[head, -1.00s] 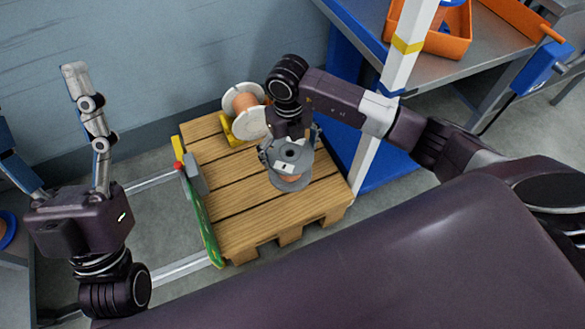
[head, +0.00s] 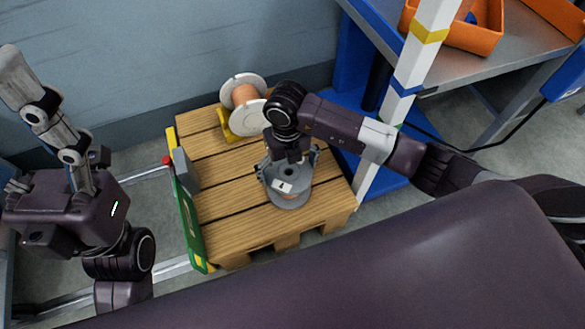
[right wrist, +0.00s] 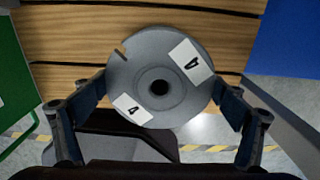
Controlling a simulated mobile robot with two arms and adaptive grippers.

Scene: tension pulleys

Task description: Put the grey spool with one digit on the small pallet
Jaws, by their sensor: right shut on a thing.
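The grey spool (head: 292,198) has white labels on its upper flange. In the right wrist view the labels on the spool (right wrist: 190,95) each read 4. My right gripper (head: 288,168) is shut on the spool, its fingers on opposite sides of the flange, also in the right wrist view (right wrist: 160,108). The spool is upright over the front right part of the small wooden pallet (head: 225,205). I cannot tell whether its base touches the slats.
A white-flanged spool with copper winding (head: 246,94) sits on a yellow holder at the pallet's back. A green panel (head: 188,222) lines the pallet's left side. A white post (head: 405,85) and a bench with an orange bin (head: 470,38) stand at the right.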

